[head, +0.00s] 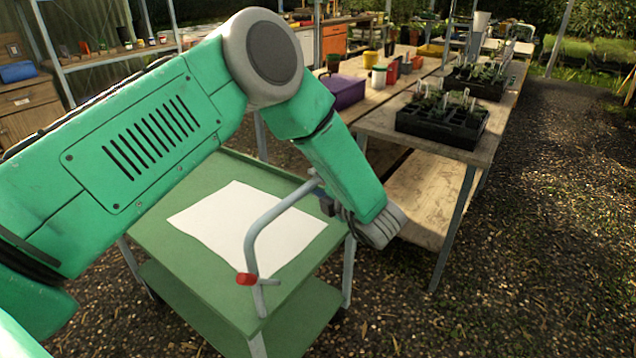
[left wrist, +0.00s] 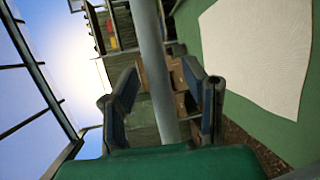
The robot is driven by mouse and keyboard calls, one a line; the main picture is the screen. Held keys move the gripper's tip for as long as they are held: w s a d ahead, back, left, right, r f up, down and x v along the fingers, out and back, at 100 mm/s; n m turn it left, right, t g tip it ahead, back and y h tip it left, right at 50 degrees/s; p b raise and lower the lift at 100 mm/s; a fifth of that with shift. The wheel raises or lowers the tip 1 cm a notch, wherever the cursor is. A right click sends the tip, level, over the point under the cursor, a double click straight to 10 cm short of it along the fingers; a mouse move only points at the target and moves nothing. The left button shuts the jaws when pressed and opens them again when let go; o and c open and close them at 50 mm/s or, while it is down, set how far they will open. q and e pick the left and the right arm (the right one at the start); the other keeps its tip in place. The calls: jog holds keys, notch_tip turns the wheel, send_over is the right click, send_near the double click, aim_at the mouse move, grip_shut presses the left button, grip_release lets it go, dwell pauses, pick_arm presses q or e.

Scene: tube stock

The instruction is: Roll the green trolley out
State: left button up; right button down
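The green trolley (head: 185,262) stands on gravel in the head view, with a white sheet (head: 248,225) on its top and a shelf below. Its grey tube handle (head: 268,215) rises at the near right side and has a red piece (head: 247,279) near its lower end. My left arm reaches over the trolley, and my left gripper (head: 322,193) is at the handle's far end, partly hidden. In the left wrist view the left gripper (left wrist: 160,78) is open, with the grey handle bar (left wrist: 153,45) running between its fingers and gaps showing on both sides. My right gripper is not in view.
Open gravel (head: 540,230) lies to the right. Shelving stands at the back left.

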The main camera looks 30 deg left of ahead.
pick_arm(q)
jog(key=shift+w+a+f, duration=0.1)
jog(key=shift+a+f, duration=0.1)
jog(key=shift+a, duration=0.6)
jog(key=shift+d, duration=0.2)
grip_shut()
jog(key=shift+d, duration=0.15)
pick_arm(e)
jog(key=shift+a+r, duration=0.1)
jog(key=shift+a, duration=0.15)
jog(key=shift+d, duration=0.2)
